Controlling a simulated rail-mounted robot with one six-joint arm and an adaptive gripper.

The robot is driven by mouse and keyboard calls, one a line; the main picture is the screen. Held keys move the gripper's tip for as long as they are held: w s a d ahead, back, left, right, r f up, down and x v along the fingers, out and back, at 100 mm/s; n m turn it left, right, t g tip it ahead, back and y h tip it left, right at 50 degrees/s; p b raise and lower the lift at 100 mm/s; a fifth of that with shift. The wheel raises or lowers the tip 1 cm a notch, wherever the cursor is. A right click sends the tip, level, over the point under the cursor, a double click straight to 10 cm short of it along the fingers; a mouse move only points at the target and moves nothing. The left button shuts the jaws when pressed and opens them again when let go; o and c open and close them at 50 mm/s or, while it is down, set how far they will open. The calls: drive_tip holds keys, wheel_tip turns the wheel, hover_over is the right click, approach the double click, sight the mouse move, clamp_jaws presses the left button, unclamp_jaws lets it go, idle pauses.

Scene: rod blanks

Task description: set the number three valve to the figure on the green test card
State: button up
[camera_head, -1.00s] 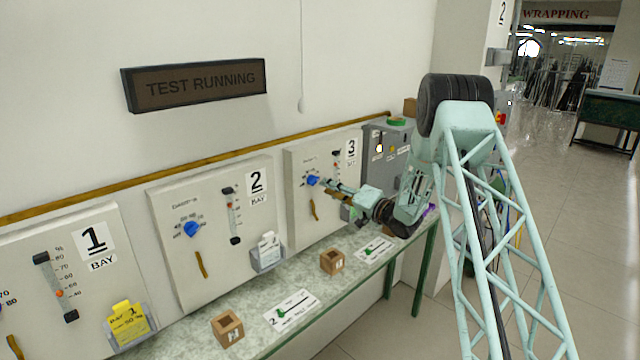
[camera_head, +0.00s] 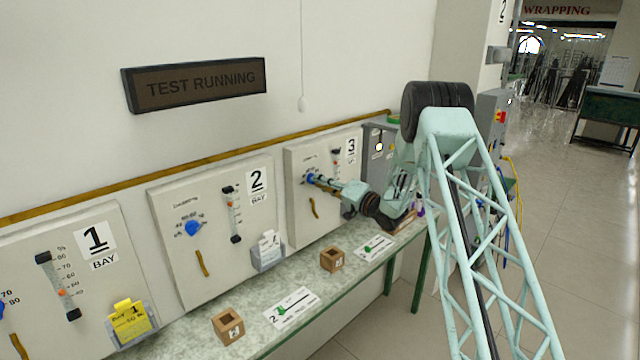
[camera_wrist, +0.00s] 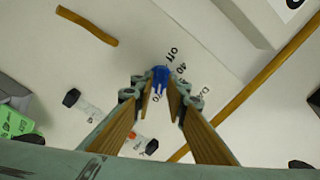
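The number three valve's blue knob (camera_head: 311,179) sits on the panel marked 3 (camera_head: 297,215). In the wrist view the knob (camera_wrist: 160,75) lies at my gripper's fingertips (camera_wrist: 160,88), with "off" and 40 printed beside it. My gripper (camera_head: 318,181) has its two fingers apart, one on each side of the knob. Whether the pads touch it I cannot tell. A green card (camera_wrist: 14,122) stands in a grey holder at the left edge of the wrist view; its figure is not legible. My arm hides the holder in the head view.
A gauge tube (camera_head: 336,163) with black ends is beside the knob. An ochre strip (camera_wrist: 87,26) hangs on the panel. A small wooden box (camera_head: 332,259) and a white card (camera_head: 374,248) lie on the bench below. Panel 2 (camera_head: 180,275) is to the left.

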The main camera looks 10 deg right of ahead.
clamp_jaws()
drive_tip(key=shift+f+n+b, duration=0.1)
drive_tip(key=shift+n+b, duration=0.7)
drive_tip(key=shift+b, duration=0.5)
drive_tip(key=n+b, duration=2.2)
drive_tip(key=b, duration=0.6)
idle(0.5)
drive_tip(key=shift+o, duration=1.8)
unclamp_jaws()
